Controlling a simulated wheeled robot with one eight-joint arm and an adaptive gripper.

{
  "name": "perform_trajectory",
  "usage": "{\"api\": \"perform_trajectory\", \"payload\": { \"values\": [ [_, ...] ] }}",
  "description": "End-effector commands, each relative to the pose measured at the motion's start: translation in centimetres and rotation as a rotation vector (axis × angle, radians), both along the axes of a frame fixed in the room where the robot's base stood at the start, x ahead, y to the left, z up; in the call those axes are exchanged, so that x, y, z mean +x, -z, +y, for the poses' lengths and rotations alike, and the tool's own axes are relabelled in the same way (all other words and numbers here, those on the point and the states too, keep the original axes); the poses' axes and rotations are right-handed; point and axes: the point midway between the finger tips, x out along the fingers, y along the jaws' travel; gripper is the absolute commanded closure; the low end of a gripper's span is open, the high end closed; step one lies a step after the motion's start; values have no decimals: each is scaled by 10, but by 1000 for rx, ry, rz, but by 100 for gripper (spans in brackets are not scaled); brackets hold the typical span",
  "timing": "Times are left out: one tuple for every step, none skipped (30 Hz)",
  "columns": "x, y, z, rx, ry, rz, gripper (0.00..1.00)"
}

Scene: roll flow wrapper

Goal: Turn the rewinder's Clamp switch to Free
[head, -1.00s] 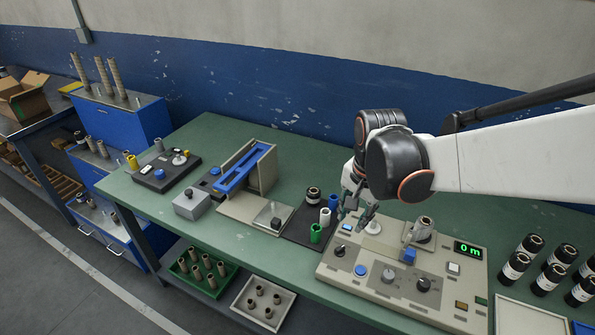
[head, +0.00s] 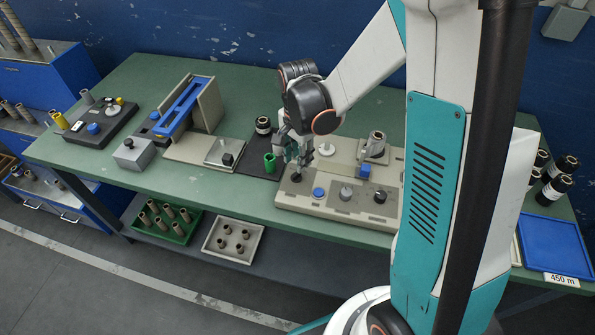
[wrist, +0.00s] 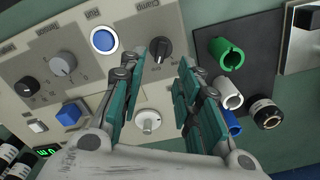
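The rewinder (head: 330,207) is a beige panel on the green bench. Its Clamp switch (wrist: 162,50) is a black rotary knob beside the printed word "Clamp" in the wrist view. In the head view the switch (head: 296,177) shows at the panel's left end, just below my gripper (head: 293,158). In the wrist view my gripper (wrist: 162,64) is open and empty, with its teal fingertips to either side of the switch and apart from it. The other position labels are too small to read, so I cannot tell the switch's setting.
Green (wrist: 229,55), white (wrist: 229,92) and blue tubes stand on a black mat beside the panel. A black roll (wrist: 265,112) stands there too.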

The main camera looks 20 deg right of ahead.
Motion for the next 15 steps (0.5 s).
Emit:
{"api": "perform_trajectory", "payload": {
  "values": [
    [0, 13, 0, 0, 0, 0, 69],
    [1, 18, 0, 0, 0, 0, 69],
    [0, 25, 0, 0, 0, 0, 69],
    [0, 29, 0, 0, 0, 0, 69],
    [0, 33, 0, 0, 0, 0, 69],
    [0, 38, 0, 0, 0, 0, 69],
    [0, 42, 0, 0, 0, 0, 69],
    [0, 44, 0, 0, 0, 0, 69],
    [0, 47, 0, 0, -1, 0, 69],
    [0, 49, 0, 0, -1, 0, 69],
    [0, 51, 0, 0, -1, 0, 69],
    [0, 53, 0, 0, -1, 0, 69],
    [0, 53, 0, 0, -1, 0, 69],
    [0, 54, 0, 0, -1, 0, 69],
    [0, 54, 0, 0, -1, 0, 69]
  ]
}}
